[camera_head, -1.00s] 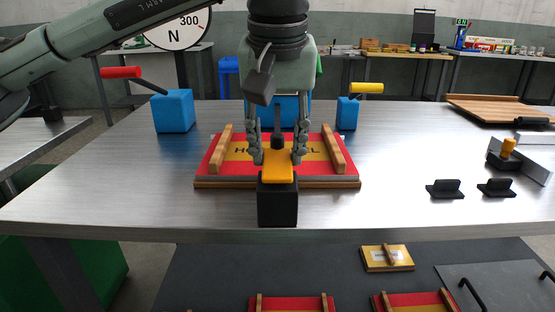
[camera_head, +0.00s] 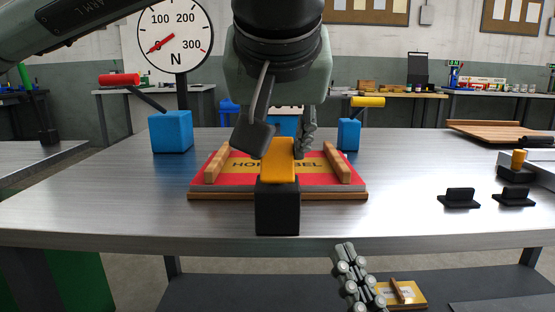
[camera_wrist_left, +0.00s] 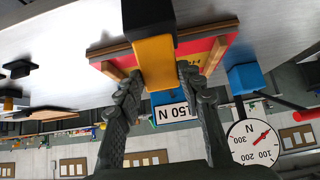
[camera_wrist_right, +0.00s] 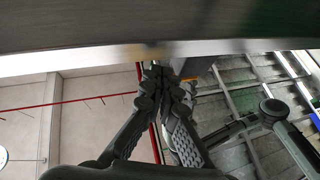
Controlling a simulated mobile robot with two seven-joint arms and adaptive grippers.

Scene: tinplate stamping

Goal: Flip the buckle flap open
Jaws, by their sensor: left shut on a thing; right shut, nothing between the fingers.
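The buckle is a black block (camera_head: 277,208) at the table's front edge with a yellow flap (camera_head: 280,160) on top. In the left wrist view the flap (camera_wrist_left: 155,62) runs from the black block (camera_wrist_left: 148,20) in between my left fingers (camera_wrist_left: 158,80). In the head view my left gripper (camera_head: 288,138) is behind the flap, one finger showing on its right and the rest hidden by my wrist. It is shut on the flap. My right gripper (camera_head: 347,250) is shut and empty, below the front edge; its closed fingertips show in the right wrist view (camera_wrist_right: 162,74).
A red board (camera_head: 310,178) with wooden bars lies behind the buckle. Blue blocks (camera_head: 171,132) with red and yellow handles and a round force dial (camera_head: 175,38) stand behind. Black brackets (camera_head: 459,198) are at the right. The table's left part is clear.

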